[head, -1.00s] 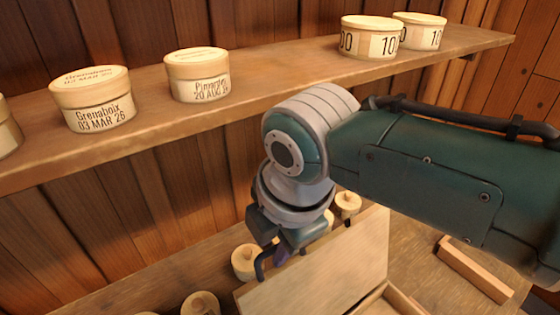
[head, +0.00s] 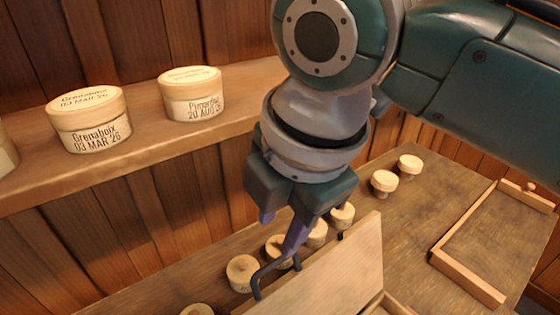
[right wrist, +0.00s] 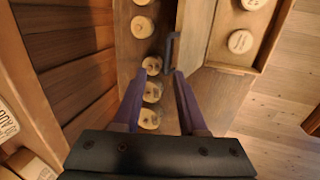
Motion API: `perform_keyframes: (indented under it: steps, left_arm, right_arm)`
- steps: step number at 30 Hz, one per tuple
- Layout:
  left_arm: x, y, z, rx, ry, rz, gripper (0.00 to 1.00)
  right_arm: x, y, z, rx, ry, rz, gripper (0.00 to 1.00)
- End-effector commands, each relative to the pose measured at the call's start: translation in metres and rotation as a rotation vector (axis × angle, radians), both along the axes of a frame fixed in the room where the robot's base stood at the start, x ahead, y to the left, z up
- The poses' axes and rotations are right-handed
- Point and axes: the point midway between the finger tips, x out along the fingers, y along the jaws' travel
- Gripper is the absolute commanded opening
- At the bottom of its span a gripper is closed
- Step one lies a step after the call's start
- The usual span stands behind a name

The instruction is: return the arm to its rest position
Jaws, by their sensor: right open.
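My right arm comes in from the right in the head view, its forearm high above the bench. Its gripper (head: 281,232) points down, open, with purple fingers apart near a raised wooden panel (head: 335,275) with a dark bent handle (head: 262,274). In the right wrist view the gripper (right wrist: 158,86) shows nothing held between its fingers. The handle (right wrist: 172,50) lies beyond the fingertips there; whether a finger touches it I cannot tell. My left gripper is not in view.
Several pale turned spools (head: 241,272) stand on the bench behind the panel. Two more (head: 384,182) stand farther right. A shallow wooden-edged tray (head: 468,277) is at right. A wall shelf (head: 145,140) carries labelled round boxes (head: 89,120), left of my arm.

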Motion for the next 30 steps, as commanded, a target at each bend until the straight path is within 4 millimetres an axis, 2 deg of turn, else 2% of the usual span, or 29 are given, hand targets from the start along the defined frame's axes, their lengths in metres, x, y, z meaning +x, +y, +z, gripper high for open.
perform_keyframes:
  steps: [5,8,11,14,16,20,24,30]
  left_arm:
    - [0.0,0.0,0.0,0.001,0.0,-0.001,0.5]
    - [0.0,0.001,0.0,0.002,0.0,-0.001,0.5]
    - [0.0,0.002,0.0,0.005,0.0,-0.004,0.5]
    - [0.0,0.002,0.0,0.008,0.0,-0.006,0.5]
    - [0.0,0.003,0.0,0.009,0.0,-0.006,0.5]
    - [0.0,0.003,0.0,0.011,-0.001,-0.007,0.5]
    - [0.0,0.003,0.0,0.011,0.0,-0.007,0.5]
    - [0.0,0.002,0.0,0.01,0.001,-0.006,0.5]
  right_arm:
    - [0.0,0.0,0.0,0.003,0.001,-0.002,0.41]
    - [-0.008,0.004,-0.004,0.037,0.017,-0.04,0.41]
    - [-0.027,0.009,-0.011,0.125,0.058,-0.156,0.41]
    - [-0.051,0.008,-0.018,0.246,0.12,-0.371,0.41]
    - [-0.066,0.0,-0.021,0.328,0.164,-0.561,0.41]
    - [-0.093,-0.034,-0.029,0.433,0.226,-0.946,0.41]
    - [-0.121,-0.08,-0.037,0.481,0.245,-1.316,0.41]
    - [-0.16,-0.142,-0.039,0.486,0.203,-1.714,0.41]
